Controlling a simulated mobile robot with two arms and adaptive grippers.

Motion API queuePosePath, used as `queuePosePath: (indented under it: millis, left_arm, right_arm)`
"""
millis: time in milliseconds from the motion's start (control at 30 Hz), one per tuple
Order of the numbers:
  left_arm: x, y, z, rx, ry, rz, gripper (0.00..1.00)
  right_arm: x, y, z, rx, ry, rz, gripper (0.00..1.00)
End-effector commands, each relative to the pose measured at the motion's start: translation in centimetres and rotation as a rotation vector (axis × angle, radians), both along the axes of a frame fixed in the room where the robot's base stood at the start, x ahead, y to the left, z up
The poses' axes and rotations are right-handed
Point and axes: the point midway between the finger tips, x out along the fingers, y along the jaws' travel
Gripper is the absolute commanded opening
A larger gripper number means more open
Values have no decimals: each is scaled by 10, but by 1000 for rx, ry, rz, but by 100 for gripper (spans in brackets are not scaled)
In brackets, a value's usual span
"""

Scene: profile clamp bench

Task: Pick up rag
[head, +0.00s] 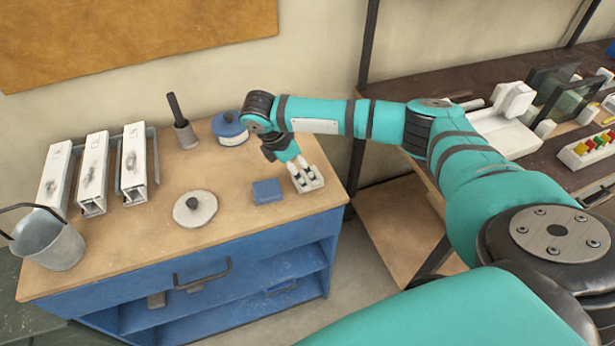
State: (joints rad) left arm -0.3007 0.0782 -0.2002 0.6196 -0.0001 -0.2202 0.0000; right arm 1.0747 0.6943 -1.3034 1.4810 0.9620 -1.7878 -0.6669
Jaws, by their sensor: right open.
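A small blue folded cloth, which looks like the rag (267,191), lies on the wooden top of the blue bench, near its front right part. My right gripper (303,178) is open, pointing down just to the right of the rag. It appears apart from the rag, and nothing shows between its fingers. A pale shape at the fingertips is too small to tell apart from the fingers. My left gripper is out of view.
A round grey disc with a dark knob (194,208) lies left of the rag. A blue-and-white tin (230,128) and a dark-handled tool (181,120) stand behind. White profiles (93,172) and a metal bucket (48,241) occupy the left. Bare wood lies in front of the rag.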

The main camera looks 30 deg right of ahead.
Motion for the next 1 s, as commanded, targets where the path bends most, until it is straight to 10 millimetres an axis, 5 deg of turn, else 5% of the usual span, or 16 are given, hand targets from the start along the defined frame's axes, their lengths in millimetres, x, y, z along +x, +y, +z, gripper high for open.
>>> queuePosePath:
  millis: [300, 567, 1000]
  left_arm:
    - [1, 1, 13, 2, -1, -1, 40]
    - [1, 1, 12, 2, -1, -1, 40]
    - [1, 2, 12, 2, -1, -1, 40]
  right_arm:
    - [-1, -16, -38, -2, 0, 0, 83]
    - [-1, -17, -41, -1, 0, 0, 83]
    - [-1, -17, -40, -1, 0, 0, 25]
